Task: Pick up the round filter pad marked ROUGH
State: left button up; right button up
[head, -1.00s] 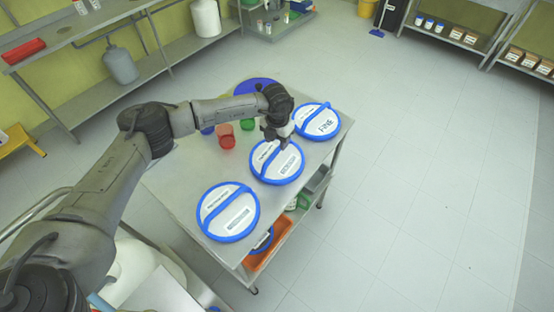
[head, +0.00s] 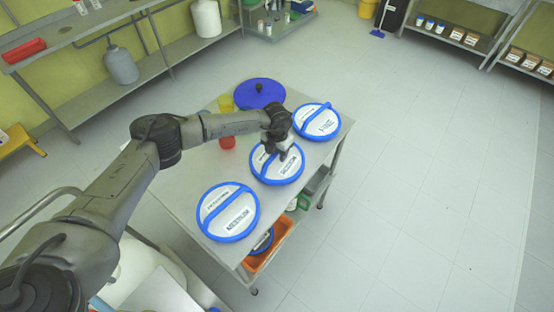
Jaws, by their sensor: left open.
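Three round white filter pads with blue rims and a blue band across each lie in a row on a steel cart. The near pad (head: 240,220) is at the front, the middle pad (head: 262,170) is in the centre, and the far pad (head: 318,121) is at the back right. Their printed labels are too small to read now, so I cannot tell which is marked ROUGH. My left gripper (head: 283,154) is open, pointing down over the upper part of the middle pad and hiding some of it. Whether it touches the band is unclear. My right gripper is not in view.
The steel cart top (head: 185,185) also holds a blue round lid with a knob (head: 260,92), a red cup (head: 227,143) and a yellow cup (head: 226,103), partly behind my arm. An orange bin (head: 262,258) sits on the shelf below. Floor to the right is clear.

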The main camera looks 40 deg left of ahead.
pick_arm(q)
jog(key=shift+f, duration=0.25)
dwell(0.5)
grip_shut()
dwell(0.4)
